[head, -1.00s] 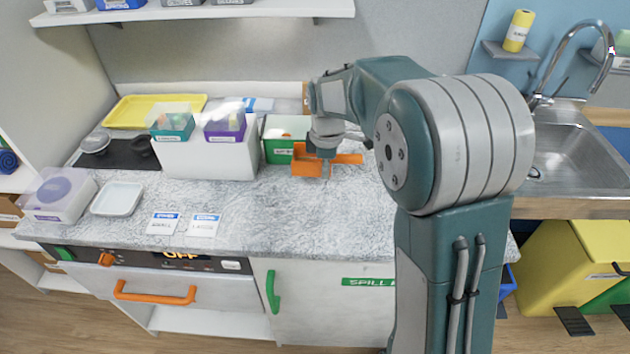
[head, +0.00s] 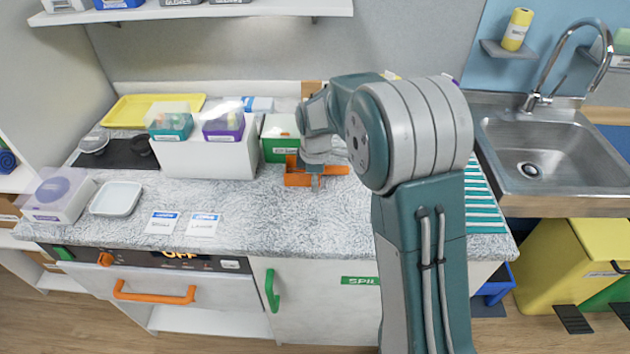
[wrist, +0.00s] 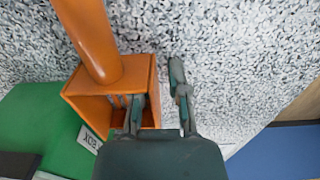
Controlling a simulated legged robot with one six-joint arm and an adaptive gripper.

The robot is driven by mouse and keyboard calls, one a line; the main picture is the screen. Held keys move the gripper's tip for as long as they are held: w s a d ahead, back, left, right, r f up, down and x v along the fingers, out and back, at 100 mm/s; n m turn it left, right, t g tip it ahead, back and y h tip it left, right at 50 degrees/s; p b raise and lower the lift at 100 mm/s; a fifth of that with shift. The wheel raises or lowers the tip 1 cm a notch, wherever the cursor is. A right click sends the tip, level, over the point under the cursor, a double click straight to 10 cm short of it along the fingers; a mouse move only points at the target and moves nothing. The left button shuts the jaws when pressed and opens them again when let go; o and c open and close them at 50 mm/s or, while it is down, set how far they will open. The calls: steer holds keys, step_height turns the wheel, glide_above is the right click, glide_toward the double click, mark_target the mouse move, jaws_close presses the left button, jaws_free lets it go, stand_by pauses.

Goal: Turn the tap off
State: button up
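The curved grey metal tap (head: 560,60) stands behind the sink (head: 545,150) at the far right of the head view. Its base (head: 537,100) is at the sink's back left. I cannot make out any water stream. My gripper (head: 316,186) is far left of the tap, low over the worktop at an orange scoop-like box with a handle (head: 338,170). In the wrist view my gripper (wrist: 160,95) has its fingers apart. One finger is inside the orange box (wrist: 85,95) and the other is outside, beside its wall. The tap is not in the wrist view.
A green box (head: 280,148) and a white stand (head: 205,158) with lidded containers are left of my gripper. The front middle worktop is clear.

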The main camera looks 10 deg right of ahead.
stand_by(0.3)
step_height(320, 180, up, 12)
steer(key=f, duration=0.1)
steer(key=s+d+r+m+t, duration=0.1)
steer(key=s+d+r+m, duration=0.1)
steer(key=s+r+m, duration=0.3)
steer(key=s+d+r+m+t, duration=0.1)
steer(key=s+m, duration=0.4)
steer(key=s, duration=0.6)
steer(key=s+d+r+m+t, duration=0.1)
steer(key=s+m, duration=0.4)
steer(key=s, duration=0.7)
steer(key=shift+d+r+t, duration=0.2)
steer(key=shift+d+t, duration=0.65)
steer(key=shift+t, duration=0.35)
steer(key=shift+s+f+m, duration=0.15)
steer(key=shift+s+m, duration=0.15)
steer(key=shift+m, duration=0.1)
jaws_close()
